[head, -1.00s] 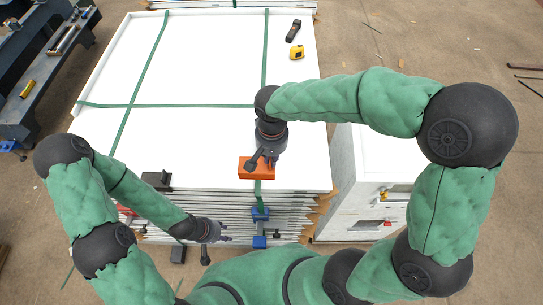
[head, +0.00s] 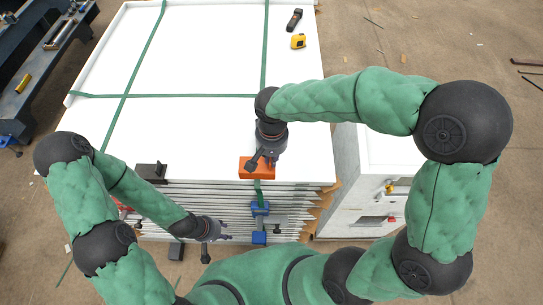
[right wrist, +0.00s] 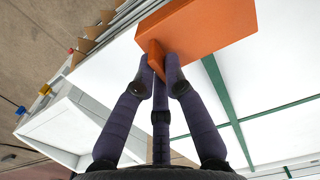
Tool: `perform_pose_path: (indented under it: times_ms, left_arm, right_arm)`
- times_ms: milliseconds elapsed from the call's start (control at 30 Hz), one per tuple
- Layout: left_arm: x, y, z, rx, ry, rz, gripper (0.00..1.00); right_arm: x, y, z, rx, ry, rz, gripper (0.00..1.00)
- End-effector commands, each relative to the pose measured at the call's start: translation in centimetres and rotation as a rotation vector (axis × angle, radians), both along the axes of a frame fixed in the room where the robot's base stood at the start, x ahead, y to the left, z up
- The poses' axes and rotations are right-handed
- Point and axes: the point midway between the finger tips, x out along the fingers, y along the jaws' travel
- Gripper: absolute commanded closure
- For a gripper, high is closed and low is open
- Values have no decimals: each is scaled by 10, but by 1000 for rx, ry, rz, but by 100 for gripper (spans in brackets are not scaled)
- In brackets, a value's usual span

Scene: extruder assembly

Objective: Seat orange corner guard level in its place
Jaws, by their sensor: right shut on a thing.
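The orange corner guard (head: 248,166) is at the front edge of the white panel stack (head: 190,140), in line with a green strap (head: 265,45). My right gripper (head: 264,160) is above it. In the right wrist view the fingers (right wrist: 160,68) are shut on a small upright tab of the orange guard (right wrist: 207,27), and the strap (right wrist: 228,105) runs up to the guard. I cannot tell whether the guard touches the stack or sits level. My left gripper (head: 222,231) is low in front of the stack, apart from the guard; its finger opening is unclear.
A black guard (head: 151,172) sits at the front edge further left. Blue strap fittings (head: 260,209) hang below the orange guard. A yellow tape measure (head: 298,41) and a dark handheld tool (head: 294,19) lie on the panel. A white cabinet (head: 350,195) stands to the right.

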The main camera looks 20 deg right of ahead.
Motion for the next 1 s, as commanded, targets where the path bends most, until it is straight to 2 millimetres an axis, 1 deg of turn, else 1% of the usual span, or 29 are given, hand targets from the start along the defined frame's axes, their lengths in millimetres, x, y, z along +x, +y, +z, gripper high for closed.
perform_pose_path:
  times_ms: [267, 1000]
  left_arm:
    - [0, 0, -1, 0, 0, 0, 60]
    - [0, 0, -23, 0, 0, 0, 60]
  right_arm:
    - [0, 0, -2, 0, 0, 0, 100]
    - [0, 0, -27, 0, 0, 0, 100]
